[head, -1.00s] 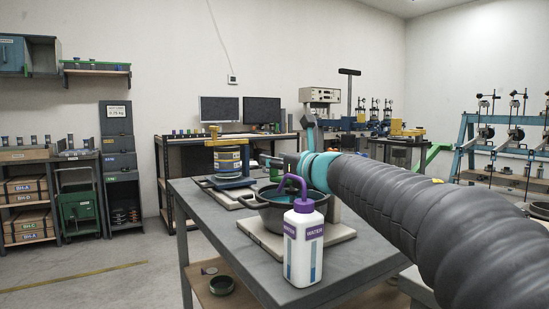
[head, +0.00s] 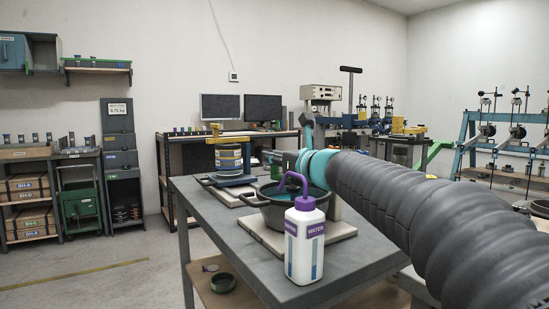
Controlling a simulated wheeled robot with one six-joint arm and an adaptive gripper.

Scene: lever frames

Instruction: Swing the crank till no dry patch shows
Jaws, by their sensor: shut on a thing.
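A dark pot (head: 262,214) with side handles stands on a pale board on the grey table, with a teal patch (head: 268,191) inside its rim. Its contents are mostly hidden by the bottle, so I cannot tell whether a dry patch is there. My gripper (head: 288,160) is above the pot's far side, at the end of my arm. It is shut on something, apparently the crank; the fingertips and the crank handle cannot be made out. A blue-grey upright (head: 308,130) rises behind my wrist.
A white water bottle (head: 304,246) with a purple cap and bent spout stands in front of the pot, close to the table's front edge. A yellow-topped device (head: 228,157) stands behind left. The table's front left (head: 215,225) is clear.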

